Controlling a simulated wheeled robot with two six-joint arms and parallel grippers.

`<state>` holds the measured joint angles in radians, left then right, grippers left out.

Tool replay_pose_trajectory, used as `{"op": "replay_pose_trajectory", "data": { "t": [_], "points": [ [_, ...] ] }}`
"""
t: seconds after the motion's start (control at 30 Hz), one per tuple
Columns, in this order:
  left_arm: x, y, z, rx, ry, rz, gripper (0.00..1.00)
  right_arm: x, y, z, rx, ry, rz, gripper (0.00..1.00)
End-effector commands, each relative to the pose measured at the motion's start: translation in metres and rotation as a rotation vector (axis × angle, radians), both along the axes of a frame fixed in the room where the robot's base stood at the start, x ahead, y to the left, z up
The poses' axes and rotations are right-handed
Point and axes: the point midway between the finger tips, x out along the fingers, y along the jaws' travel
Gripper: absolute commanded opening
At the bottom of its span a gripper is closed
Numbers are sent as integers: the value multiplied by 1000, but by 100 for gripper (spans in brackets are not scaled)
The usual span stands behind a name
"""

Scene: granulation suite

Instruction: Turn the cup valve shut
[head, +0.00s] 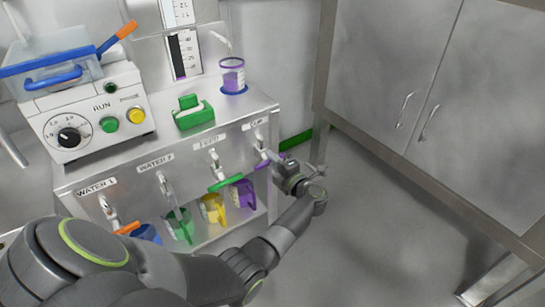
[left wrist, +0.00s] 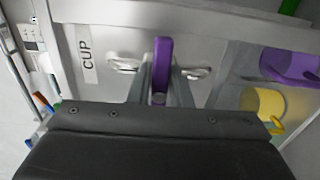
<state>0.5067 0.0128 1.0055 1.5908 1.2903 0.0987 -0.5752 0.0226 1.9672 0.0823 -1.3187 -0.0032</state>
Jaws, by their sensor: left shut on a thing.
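The cup valve is on the front panel under the "CUP" label (left wrist: 87,60), at the right end of the row in the head view. Its purple handle (left wrist: 162,62) lies crosswise to its metal pipe (left wrist: 122,66). My left gripper (head: 277,165) is at this handle and shut on it; the handle shows between the two fingers (left wrist: 160,88) in the left wrist view. In the head view the gripper hides part of the handle. A purple-rimmed cup (head: 232,76) stands on the bench top under a spout. My right gripper is not in view.
Other valves sit left along the panel, with an orange handle (head: 127,228) and a green handle (head: 226,183). Green (head: 178,226), yellow (head: 212,209) and purple (head: 243,193) jugs stand below. A steel cabinet (head: 400,60) is at right; the floor between is clear.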

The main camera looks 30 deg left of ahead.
Motion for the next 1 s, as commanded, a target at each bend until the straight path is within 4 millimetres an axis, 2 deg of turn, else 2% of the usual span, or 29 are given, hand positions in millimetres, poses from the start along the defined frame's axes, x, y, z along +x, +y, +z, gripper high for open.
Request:
{"op": "replay_pose_trajectory", "data": {
  "t": [0.6,0.63,0.77,1.0],
  "points": [
    [0,-1,-1,13,34,-1,0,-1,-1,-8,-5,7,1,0],
    [0,-1,-1,13,34,-1,20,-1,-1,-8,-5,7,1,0],
    [0,-1,-1,13,34,-1,37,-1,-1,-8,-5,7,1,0],
    [0,0,0,13,32,0,39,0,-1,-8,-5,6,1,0]
  ]
}}
